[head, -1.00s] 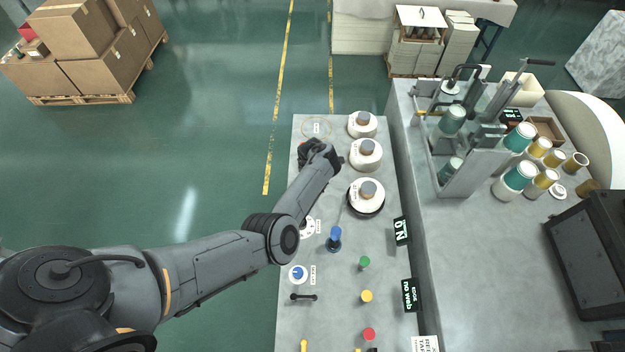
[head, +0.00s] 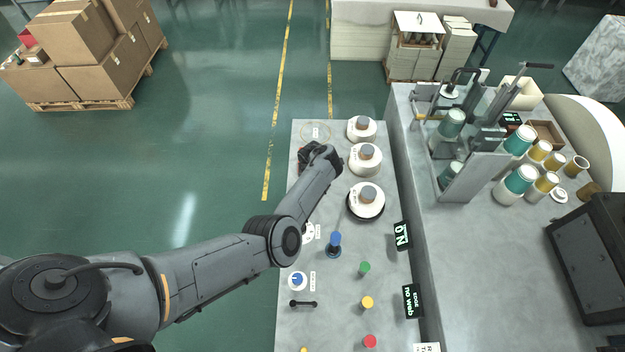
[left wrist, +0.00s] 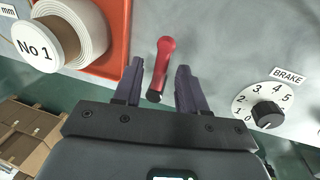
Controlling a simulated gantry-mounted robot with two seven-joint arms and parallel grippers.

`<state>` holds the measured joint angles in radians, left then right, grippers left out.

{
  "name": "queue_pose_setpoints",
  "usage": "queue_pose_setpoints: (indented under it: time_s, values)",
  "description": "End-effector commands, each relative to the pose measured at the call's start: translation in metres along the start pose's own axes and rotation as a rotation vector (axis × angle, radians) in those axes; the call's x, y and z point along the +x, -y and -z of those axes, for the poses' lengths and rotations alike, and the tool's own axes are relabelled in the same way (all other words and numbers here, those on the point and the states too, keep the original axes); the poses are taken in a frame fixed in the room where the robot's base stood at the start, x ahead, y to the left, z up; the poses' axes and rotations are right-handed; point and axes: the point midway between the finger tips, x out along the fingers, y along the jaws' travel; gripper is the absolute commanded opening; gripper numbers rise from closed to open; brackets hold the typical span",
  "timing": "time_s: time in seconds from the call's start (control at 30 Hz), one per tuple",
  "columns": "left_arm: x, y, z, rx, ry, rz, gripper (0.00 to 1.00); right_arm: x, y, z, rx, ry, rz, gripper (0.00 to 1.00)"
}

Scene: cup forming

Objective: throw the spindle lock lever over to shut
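In the left wrist view a red lever (left wrist: 162,65) with a rounded end and a dark lower tip stands out from the grey panel. My left gripper (left wrist: 159,66) is open, with one dark finger on each side of the lever and a visible gap to both. In the head view my left gripper (head: 318,154) is over the far left part of the grey bench panel (head: 330,310), and it hides most of the lever there. I cannot tell the lever's lock position from its angle. My right gripper is in neither view.
A white "No 1" roll (left wrist: 68,35) on an orange plate (left wrist: 115,40) is left of the lever. A black BRAKE knob (left wrist: 268,114) is to its right. White rolls (head: 366,158) line the panel's right side. A blue knob (head: 334,240) stands nearer me.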

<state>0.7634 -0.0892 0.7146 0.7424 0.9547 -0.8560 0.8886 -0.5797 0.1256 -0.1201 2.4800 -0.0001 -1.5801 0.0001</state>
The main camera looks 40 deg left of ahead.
Motion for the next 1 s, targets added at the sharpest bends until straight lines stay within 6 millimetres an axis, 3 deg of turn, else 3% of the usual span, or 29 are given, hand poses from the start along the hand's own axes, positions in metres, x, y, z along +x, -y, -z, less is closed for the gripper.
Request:
queue_pose_setpoints:
  time_s: [0.37,0.8,1.0]
  values:
    - [-0.010,-0.001,-0.001,0.003,0.001,-0.002,0.41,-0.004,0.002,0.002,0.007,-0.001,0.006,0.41]
    - [-0.080,-0.001,-0.001,0.000,0.001,-0.002,0.41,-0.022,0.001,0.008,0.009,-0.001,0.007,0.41]
    - [-0.101,0.000,-0.001,0.000,0.001,-0.001,0.41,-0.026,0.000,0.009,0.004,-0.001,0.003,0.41]
